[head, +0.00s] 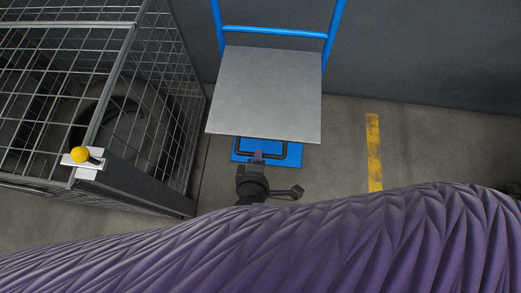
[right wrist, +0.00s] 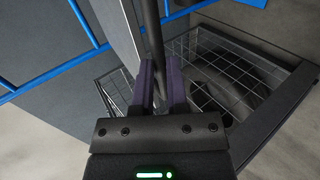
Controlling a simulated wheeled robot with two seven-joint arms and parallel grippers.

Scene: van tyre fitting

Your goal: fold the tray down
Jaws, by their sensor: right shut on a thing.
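The tray is a flat grey panel (head: 265,92) on a blue tubular frame (head: 275,32) in the head view. In the right wrist view its grey face (right wrist: 118,30) is at the upper left. A black bar handle (head: 287,151) shows just below the tray's near edge. My right gripper (head: 258,156) is at that near edge, with its purple fingers on the handle. In the right wrist view the fingers (right wrist: 160,75) close around the dark bar (right wrist: 154,30). The tray hides part of the handle. My left gripper is not in view.
A wire mesh cage (head: 150,90) with a dark tyre (head: 110,108) inside stands on the left. A yellow knob (head: 80,155) sits on its latch. A blue base plate (head: 295,160) lies below the tray. The floor around the yellow stripe (head: 374,150) is clear.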

